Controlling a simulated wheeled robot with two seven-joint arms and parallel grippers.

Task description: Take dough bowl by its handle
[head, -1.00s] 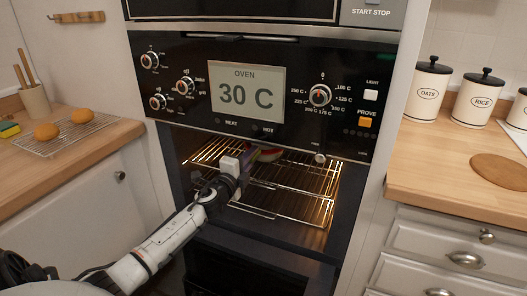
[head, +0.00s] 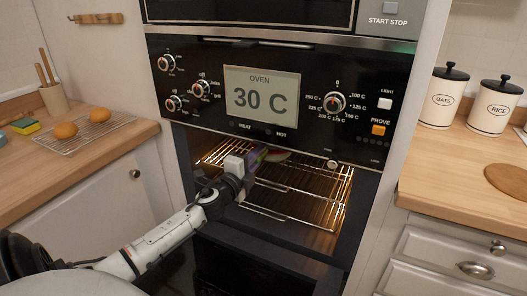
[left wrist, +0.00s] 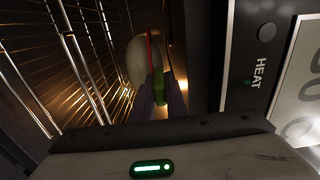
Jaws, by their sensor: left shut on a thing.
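The dough bowl (head: 277,155) is inside the lit oven, partly hidden by the upper frame of the opening and by my gripper. My left gripper (head: 256,157) reaches into the oven from the left and is shut on that green part. Its fingers also show in the left wrist view (left wrist: 160,98). My right gripper is in neither current view.
Wire racks (head: 315,190) fill the oven below and beside the bowl. The control panel (head: 262,93) lies close above the opening. Counters flank the oven, with a cooling rack of buns (head: 97,132) on the left and canisters (head: 494,107) on the right.

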